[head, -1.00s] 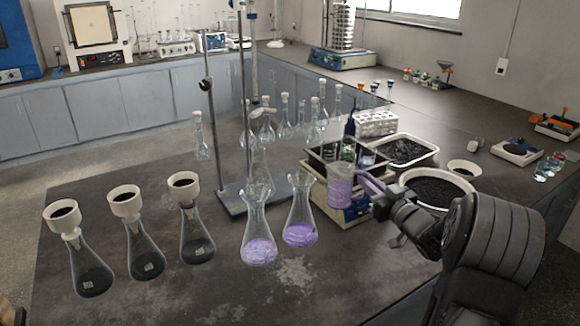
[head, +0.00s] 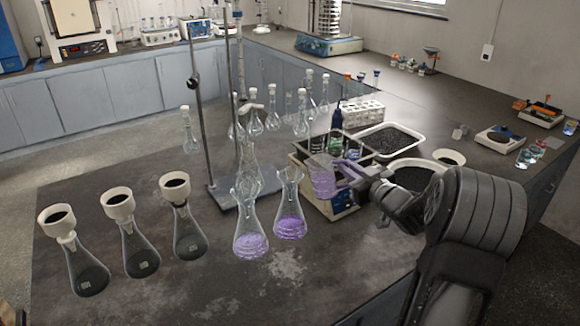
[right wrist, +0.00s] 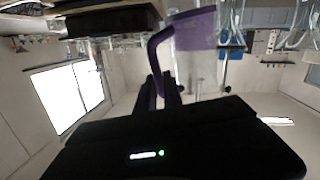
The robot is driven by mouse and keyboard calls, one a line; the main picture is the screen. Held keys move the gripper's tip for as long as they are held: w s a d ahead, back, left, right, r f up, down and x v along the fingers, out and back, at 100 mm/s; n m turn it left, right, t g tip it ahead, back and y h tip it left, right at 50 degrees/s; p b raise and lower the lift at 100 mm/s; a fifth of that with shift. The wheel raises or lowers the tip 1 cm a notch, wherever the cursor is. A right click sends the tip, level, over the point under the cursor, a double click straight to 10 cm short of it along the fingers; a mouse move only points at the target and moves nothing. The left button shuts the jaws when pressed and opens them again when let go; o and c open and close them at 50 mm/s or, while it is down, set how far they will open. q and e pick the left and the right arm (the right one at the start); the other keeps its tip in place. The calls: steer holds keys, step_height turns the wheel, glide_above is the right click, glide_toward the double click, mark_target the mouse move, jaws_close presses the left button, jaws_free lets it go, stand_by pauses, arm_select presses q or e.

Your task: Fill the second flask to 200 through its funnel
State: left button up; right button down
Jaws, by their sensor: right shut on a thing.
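My right gripper (head: 362,174) is shut on the handle of a purple-tinted jug (head: 322,180). The jug is held about upright, right of the two purple-filled flasks; it also shows in the right wrist view (right wrist: 196,30). One flask (head: 250,242) has purple liquid in its lower part; the other (head: 290,222), to its right, also holds purple liquid. Three flasks at the left carry white funnels with dark contents: the left funnel (head: 57,217), the middle funnel (head: 117,203) and the right funnel (head: 174,186). I cannot read any graduations. My left gripper is not in view.
A stand with a metal rod (head: 199,120) rises behind the flasks. Trays of dark grains (head: 388,138) lie farther right. Several stoppered flasks stand behind. The table front (head: 190,295) is clear.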

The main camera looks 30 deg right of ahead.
mark_target(340, 160)
steer(key=shift+n+g, duration=0.6)
steer(key=shift+n, duration=0.3)
steer(key=r+p, duration=0.1)
steer(key=w+a+r+p, duration=0.1)
steer(key=r+p, duration=0.2)
steer(key=shift+w+a+r, duration=0.2)
steer(key=shift+w+a, duration=0.15)
steer(key=shift+a, duration=0.05)
steer(key=shift+w+a+r+n+h+p, duration=0.35)
steer(key=shift+r+p, duration=0.3)
steer(key=shift+p, duration=0.3)
steer(key=shift+w+a+r+n+g+h+p, duration=0.2)
steer(key=shift+w+a+r+n+g, duration=0.25)
steer(key=shift+a+r+g, duration=0.15)
steer(key=shift+w+a+r+n+g+h+p, duration=0.1)
steer(key=shift+w+a+r+n+g+p, duration=0.05)
steer(key=shift+w+a+r+n+g, duration=0.4)
steer(key=shift+r, duration=0.3)
steer(key=shift+w+a+n+g+h+b, duration=0.3)
steer(key=shift+a+n+g+b, duration=0.15)
steer(key=shift+b, duration=0.8)
steer(key=shift+w+a+f+n+g+b, duration=0.1)
steer(key=shift+w+a+n+g+b, duration=0.25)
steer(key=shift+b, duration=0.25)
stand_by(2.1)
